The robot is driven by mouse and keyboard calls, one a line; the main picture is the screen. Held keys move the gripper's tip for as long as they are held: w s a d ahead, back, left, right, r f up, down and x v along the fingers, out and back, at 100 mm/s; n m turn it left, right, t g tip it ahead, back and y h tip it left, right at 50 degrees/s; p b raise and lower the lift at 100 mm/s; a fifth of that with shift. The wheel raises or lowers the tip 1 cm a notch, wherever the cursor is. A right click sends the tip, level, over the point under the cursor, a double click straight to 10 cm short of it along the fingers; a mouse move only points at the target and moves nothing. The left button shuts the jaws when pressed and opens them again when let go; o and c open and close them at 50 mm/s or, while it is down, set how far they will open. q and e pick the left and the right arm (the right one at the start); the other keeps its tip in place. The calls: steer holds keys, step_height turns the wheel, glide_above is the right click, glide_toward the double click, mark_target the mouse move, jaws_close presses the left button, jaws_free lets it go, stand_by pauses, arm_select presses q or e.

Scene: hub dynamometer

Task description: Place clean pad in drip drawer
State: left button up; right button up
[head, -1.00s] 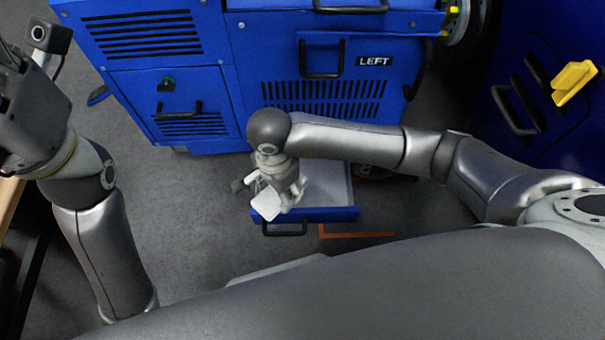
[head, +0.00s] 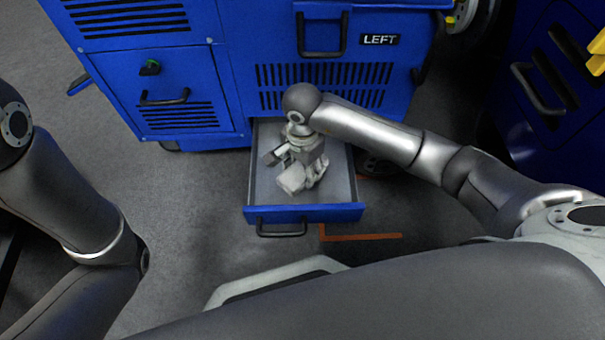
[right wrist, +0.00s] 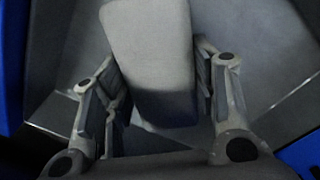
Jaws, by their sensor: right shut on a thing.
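The drip drawer (head: 333,196) is pulled out from the blue machine, with a blue front, a black handle and a pale grey inside. My right gripper (head: 303,180) is over the drawer, within its outline in the head view. It is shut on the clean pad (head: 291,180), a pale block. In the right wrist view the pad (right wrist: 150,60) sits between the two fingers (right wrist: 160,95), with the drawer floor (right wrist: 235,60) behind it. I cannot tell whether the pad touches the floor. My left gripper is out of the head view; only the left arm shows.
The blue machine (head: 225,95) with vents and a LEFT label (head: 379,40) stands behind the drawer. An orange floor marking (head: 362,237) lies in front of the drawer. Another dark blue unit (head: 560,140) stands at the right. The grey floor left of the drawer is clear.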

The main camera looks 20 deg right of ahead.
step_height(320, 180, down, 2)
steer(key=shift+f+b, duration=0.1)
steer(key=shift+b, duration=0.5)
steer(key=o, duration=1)
steer(key=shift+o, duration=0.2)
